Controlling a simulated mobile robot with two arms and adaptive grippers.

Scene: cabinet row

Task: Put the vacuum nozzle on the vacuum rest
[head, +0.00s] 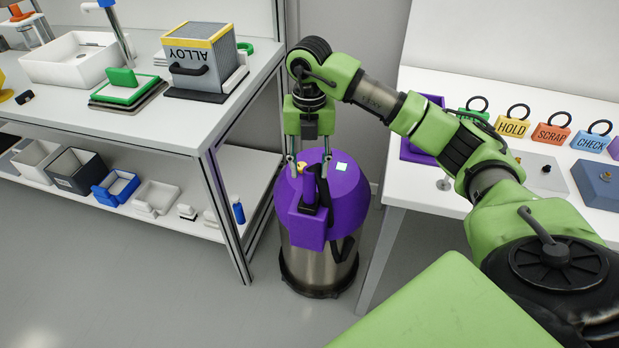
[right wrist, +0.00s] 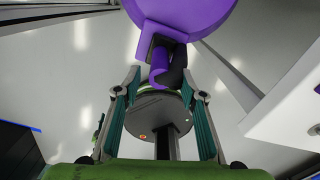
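The vacuum has a steel drum (head: 312,262) and a rounded purple top (head: 347,192), and stands on the floor between two benches. A purple upright handle with black parts, apparently the nozzle (head: 310,187), sits at a purple block (head: 307,230) on its front, possibly the rest. I cannot tell how firmly it is seated. My right gripper (head: 309,165) points down over the vacuum with its fingers apart. In the right wrist view the nozzle's purple and black end (right wrist: 159,74) shows between the spread fingers, with a visible gap on each side. My left gripper is out of view.
The left bench (head: 150,128) holds a sink, an ALLOY box and a green item, with bins on its lower shelf. The right table (head: 440,186) holds coloured tags, including HOLD, SCRAP and CHECK. Grey floor in front is clear.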

